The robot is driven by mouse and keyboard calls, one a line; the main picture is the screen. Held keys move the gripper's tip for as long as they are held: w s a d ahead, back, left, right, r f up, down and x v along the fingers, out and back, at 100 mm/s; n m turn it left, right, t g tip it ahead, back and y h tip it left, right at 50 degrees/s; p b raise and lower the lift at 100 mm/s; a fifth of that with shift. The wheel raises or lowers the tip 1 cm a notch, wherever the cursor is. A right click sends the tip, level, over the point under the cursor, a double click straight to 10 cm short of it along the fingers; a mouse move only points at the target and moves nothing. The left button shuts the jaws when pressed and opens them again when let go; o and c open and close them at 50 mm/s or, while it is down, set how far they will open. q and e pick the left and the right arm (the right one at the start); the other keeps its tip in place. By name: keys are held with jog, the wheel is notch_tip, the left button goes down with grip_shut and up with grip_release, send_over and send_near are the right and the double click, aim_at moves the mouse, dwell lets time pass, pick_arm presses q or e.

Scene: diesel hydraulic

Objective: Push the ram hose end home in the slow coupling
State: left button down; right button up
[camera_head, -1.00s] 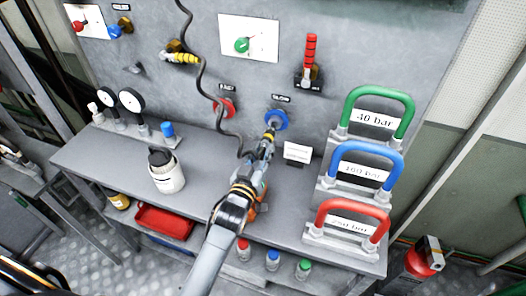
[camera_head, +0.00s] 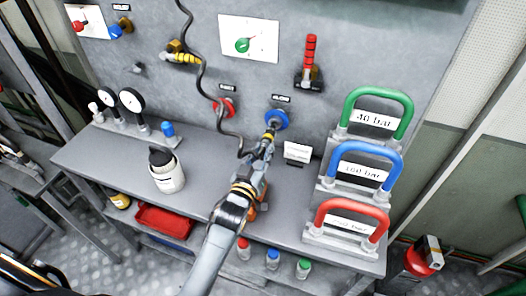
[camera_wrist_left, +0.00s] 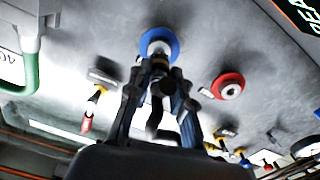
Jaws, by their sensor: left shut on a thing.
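The slow coupling (camera_head: 277,119) is a blue ring on the grey panel, under a small dark label. My left gripper (camera_head: 267,143) is shut on the ram hose end (camera_head: 270,131), which points at the middle of the blue ring. In the left wrist view my left gripper (camera_wrist_left: 157,85) holds the hose end (camera_wrist_left: 157,50) against the blue coupling (camera_wrist_left: 159,40). How deep it sits is hidden by the fingers. The black hose (camera_head: 203,75) hangs down the panel to the hose end. My right gripper is not in view.
A red coupling (camera_head: 224,107) is left of the blue one, with the hose passing close by. A small white card (camera_head: 297,151) stands just right of my gripper. Blocks with green, blue (camera_head: 368,152) and red handles fill the bench's right side.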

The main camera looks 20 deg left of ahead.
aim_at(267, 145)
pick_arm(q)
jog(key=shift+w+b, duration=0.4)
jog(key=shift+w, duration=1.1)
jog(key=c, duration=1.1)
grip_release()
jog(key=shift+s, duration=0.15)
jog(key=shift+s, duration=0.25)
jog(key=s, duration=1.1)
jog(key=shift+s+a, duration=0.15)
jog(key=shift+a, duration=0.1)
